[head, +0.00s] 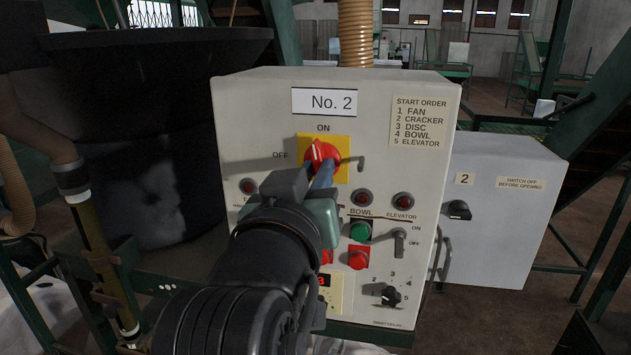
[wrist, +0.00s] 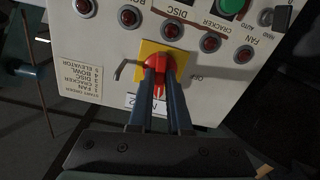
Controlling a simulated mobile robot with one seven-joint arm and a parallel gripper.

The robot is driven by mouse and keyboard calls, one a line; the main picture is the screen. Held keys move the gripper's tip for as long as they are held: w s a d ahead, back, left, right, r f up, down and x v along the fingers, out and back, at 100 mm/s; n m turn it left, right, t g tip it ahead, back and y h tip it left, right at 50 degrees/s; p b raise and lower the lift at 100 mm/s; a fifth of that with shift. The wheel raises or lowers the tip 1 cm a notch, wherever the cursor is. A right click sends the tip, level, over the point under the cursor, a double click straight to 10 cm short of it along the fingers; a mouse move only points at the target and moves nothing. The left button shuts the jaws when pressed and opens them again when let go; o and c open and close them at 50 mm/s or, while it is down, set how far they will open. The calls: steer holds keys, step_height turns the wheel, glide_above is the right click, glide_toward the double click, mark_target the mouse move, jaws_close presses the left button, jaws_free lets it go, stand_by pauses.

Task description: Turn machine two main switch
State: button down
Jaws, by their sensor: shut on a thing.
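The main switch is a red rotary knob (head: 318,151) on a yellow plate (head: 341,146), below the "No. 2" label (head: 324,102) on a grey-white control panel. "ON" is printed above the plate and "OFF" to its left. My gripper (head: 321,168) reaches the knob from below and in front. In the wrist view, which shows the panel upside down, the blue fingers (wrist: 160,82) straddle the red knob (wrist: 157,63) and are shut on it.
Red lamps (head: 363,197), a green button (head: 360,231), a red button (head: 358,257) and a black selector (head: 388,296) lie below the knob. A thin bent metal lever (head: 353,163) sits close right of it. A second grey box (head: 500,215) stands at right.

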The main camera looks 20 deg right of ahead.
steer(key=shift+m+b, duration=0.4)
steer(key=shift+m, duration=0.7)
steer(key=c, duration=0.9)
jaws_free()
steer(key=shift+o, duration=0.2)
steer(key=b+v, duration=0.6)
steer(key=v, duration=0.7)
steer(key=shift+b, duration=0.35)
